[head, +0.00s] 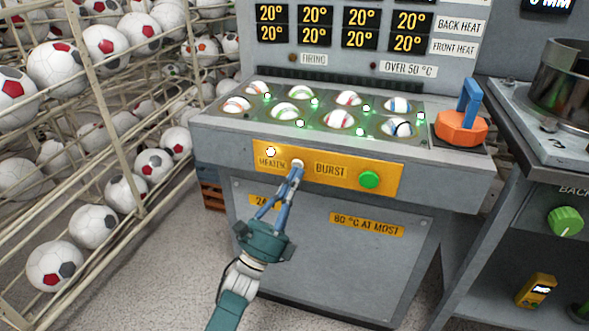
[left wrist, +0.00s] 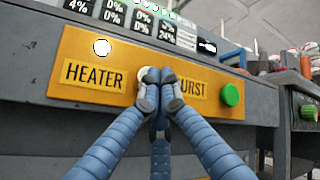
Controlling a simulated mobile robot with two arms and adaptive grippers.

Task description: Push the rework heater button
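The yellow panel (head: 333,183) on the front of the grey machine carries a HEATER label (head: 268,163) and a BURST label (head: 331,171). A round white light or button (head: 271,152) glows above the HEATER label; it also shows in the left wrist view (left wrist: 101,47). A green button (head: 369,180) is right of BURST. My left gripper (head: 297,167) is empty, its blue fingers closed together, tips at the panel between the labels. In the left wrist view the tips (left wrist: 152,90) hide the spot right of HEATER; I cannot tell whether they touch a button there. My right gripper is not in view.
Several ball moulds (head: 341,119) with small green lights are on the machine's top. An orange base with a blue handle (head: 461,126) stands at its right. A rack of footballs (head: 121,192) fills the left. A green knob (head: 565,221) is on the neighbouring unit.

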